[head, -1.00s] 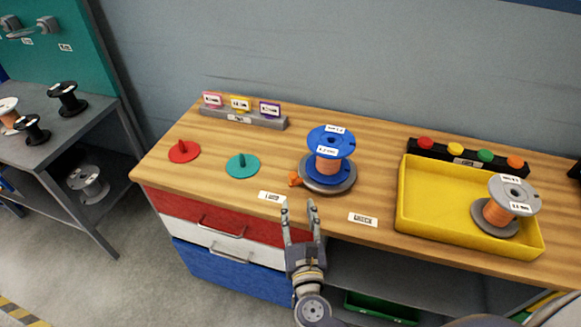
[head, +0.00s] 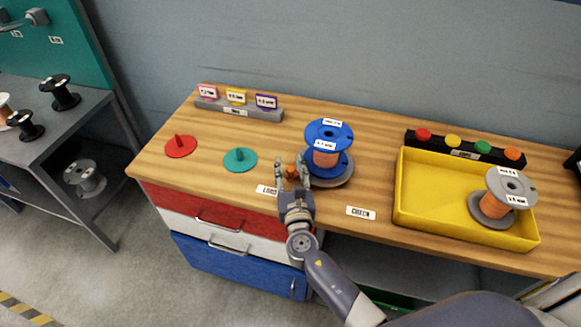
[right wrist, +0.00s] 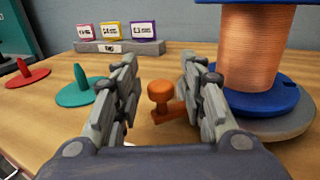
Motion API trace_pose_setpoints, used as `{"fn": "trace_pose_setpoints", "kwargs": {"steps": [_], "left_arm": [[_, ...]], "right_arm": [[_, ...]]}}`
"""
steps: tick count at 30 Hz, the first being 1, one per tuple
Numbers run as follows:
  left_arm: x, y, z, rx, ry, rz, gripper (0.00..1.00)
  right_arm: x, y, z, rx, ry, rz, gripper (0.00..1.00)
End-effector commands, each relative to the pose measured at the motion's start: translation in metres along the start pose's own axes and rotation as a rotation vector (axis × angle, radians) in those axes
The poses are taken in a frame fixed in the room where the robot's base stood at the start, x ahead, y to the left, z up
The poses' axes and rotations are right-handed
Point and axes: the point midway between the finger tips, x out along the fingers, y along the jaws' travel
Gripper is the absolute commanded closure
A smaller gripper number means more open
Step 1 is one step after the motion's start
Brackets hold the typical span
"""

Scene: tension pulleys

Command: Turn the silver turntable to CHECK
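The silver turntable (head: 337,181) is a grey disc on the wooden bench, mostly covered by a blue spool (head: 327,150) wound with copper wire. Its orange knob (head: 291,172) sticks out at the left, beside the LOAD label (head: 267,190); the knob also shows in the right wrist view (right wrist: 161,97). The CHECK label (head: 361,213) lies at the bench's front edge, to the right. My right gripper (head: 292,165) is open, with its fingers on either side of the knob; contact cannot be told. My left gripper is not in view.
A red disc (head: 180,147) and a teal disc (head: 240,160) with upright pegs lie to the left. A yellow tray (head: 440,210) holding a grey spool (head: 503,193) stands at the right. A card holder (head: 238,108) and a button box (head: 465,148) stand behind.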

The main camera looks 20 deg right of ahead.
Motion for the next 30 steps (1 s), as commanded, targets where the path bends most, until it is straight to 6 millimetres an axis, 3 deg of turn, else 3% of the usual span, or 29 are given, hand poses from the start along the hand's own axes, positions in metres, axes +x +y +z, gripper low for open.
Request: {"fn": "trace_pose_setpoints", "kwargs": {"steps": [8, 13, 30], "left_arm": [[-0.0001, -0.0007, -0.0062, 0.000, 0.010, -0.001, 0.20], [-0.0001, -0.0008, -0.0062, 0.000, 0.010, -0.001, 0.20], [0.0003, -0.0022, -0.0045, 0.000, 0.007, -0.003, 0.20]], "right_arm": [[0.0010, -0.0001, -0.0006, 0.000, 0.001, 0.000, 0.64], [0.0008, -0.0001, -0.0005, 0.000, 0.001, 0.000, 1.00], [-0.0071, -0.0031, -0.0011, -0.003, 0.001, 0.070, 1.00]]}}
